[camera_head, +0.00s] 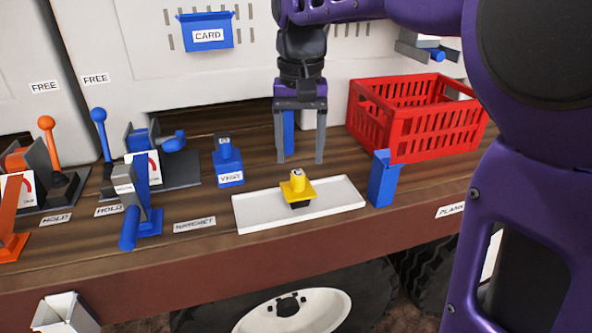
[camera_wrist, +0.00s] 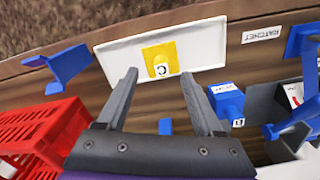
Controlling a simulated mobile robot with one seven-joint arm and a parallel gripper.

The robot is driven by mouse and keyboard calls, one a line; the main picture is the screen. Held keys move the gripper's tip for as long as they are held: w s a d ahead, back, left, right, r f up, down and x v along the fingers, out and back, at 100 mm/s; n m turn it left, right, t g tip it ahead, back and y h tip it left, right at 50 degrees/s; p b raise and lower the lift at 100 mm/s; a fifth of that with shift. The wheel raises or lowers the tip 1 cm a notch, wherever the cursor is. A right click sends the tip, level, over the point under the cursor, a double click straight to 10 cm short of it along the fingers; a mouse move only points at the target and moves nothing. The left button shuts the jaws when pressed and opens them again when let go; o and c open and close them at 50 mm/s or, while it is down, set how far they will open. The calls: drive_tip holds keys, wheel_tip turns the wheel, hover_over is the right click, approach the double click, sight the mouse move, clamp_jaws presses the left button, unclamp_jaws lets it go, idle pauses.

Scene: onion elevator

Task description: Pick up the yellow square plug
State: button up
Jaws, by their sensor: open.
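The yellow square plug (camera_head: 297,188) sits on a white tray (camera_head: 252,216) on the wooden bench, with a dark base under its yellow plate and a small marked knob on top. My gripper (camera_head: 301,160) is open and empty, pointing down behind the tray, with its fingers apart. In the wrist view the plug (camera_wrist: 160,57) lies on the tray (camera_wrist: 118,54), beyond the fingertips and roughly between them. The gripper (camera_wrist: 161,80) does not touch it. A blue upright piece (camera_head: 289,132) shows between or behind the fingers in the head view.
A red crate (camera_head: 412,131) stands right of the gripper. A blue post (camera_head: 383,180) stands just right of the tray. A blue block with a knob (camera_head: 228,165) is left of the gripper. Levers and clamps (camera_head: 150,180) crowd the left. The bench's front edge runs close before the tray.

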sight(298, 173)
drive_tip(key=shift+w+a+f+b, duration=0.1)
drive_tip(key=shift+f+b, duration=0.1)
drive_tip(key=shift+f, duration=0.85)
drive_tip(key=shift+w+f+b, duration=0.15)
drive_tip(key=shift+f+b, duration=0.05)
drive_tip(key=shift+f, duration=0.85)
drive_tip(key=shift+w+a+f+b, duration=0.1)
drive_tip(key=shift+f+b, duration=0.1)
drive_tip(key=shift+f, duration=0.85)
clamp_jaws()
